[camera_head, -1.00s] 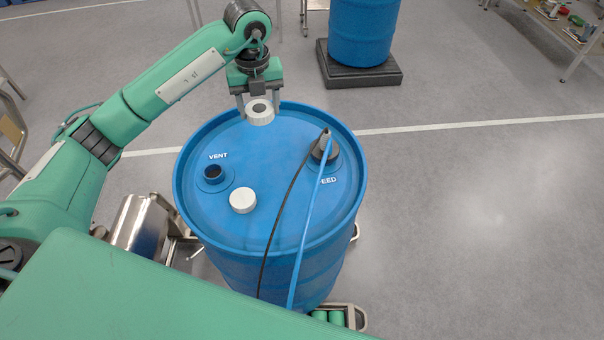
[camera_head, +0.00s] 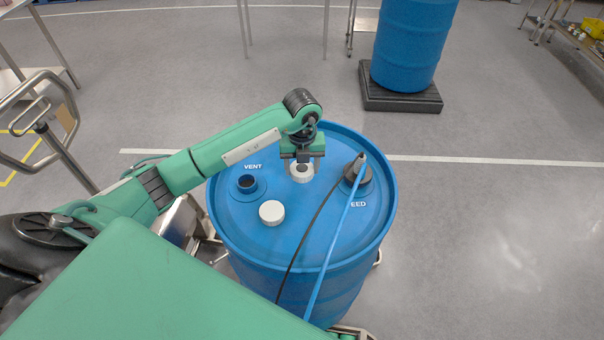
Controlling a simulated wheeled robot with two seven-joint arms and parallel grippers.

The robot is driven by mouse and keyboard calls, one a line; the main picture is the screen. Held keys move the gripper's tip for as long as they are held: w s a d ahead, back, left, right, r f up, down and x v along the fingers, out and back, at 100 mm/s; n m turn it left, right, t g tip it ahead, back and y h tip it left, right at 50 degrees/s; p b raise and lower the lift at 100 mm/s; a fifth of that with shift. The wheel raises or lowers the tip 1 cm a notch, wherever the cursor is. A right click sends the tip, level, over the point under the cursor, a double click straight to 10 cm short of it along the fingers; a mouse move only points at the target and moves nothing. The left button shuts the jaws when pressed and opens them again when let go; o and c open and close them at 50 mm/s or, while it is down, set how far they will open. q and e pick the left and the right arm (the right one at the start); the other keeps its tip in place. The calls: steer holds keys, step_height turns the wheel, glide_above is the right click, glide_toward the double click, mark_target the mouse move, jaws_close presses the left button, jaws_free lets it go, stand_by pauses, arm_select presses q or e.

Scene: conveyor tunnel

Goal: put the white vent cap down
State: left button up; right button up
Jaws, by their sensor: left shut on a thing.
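My left gripper (camera_head: 302,163) is shut on a white vent cap (camera_head: 301,174), a short round piece with a dark centre. It holds the cap over the far middle part of the blue drum's top (camera_head: 330,232). I cannot tell whether the cap touches the lid. A second white cap (camera_head: 271,213) lies on the lid, nearer to me and to the left. The vent opening (camera_head: 246,184), marked VENT, is uncovered at the left of the lid. My right gripper is not in view.
A grey fitting (camera_head: 357,175) with a blue hose (camera_head: 335,248) and a black cable (camera_head: 300,238) stands at the lid's right; both lines run across it towards me. Another blue drum (camera_head: 412,45) stands on a black pallet (camera_head: 402,98) behind.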

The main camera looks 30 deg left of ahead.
mark_target(302, 168)
arm_select(q)
step_height(302, 168, down, 4)
steer(key=shift+r+p, duration=0.1)
steer(key=shift+p, duration=0.35)
steer(key=shift+f, duration=0.4)
steer(key=shift+f, duration=0.1)
steer(key=shift+f, duration=0.15)
steer(key=o, duration=0.9)
steer(key=shift+o, duration=1.3)
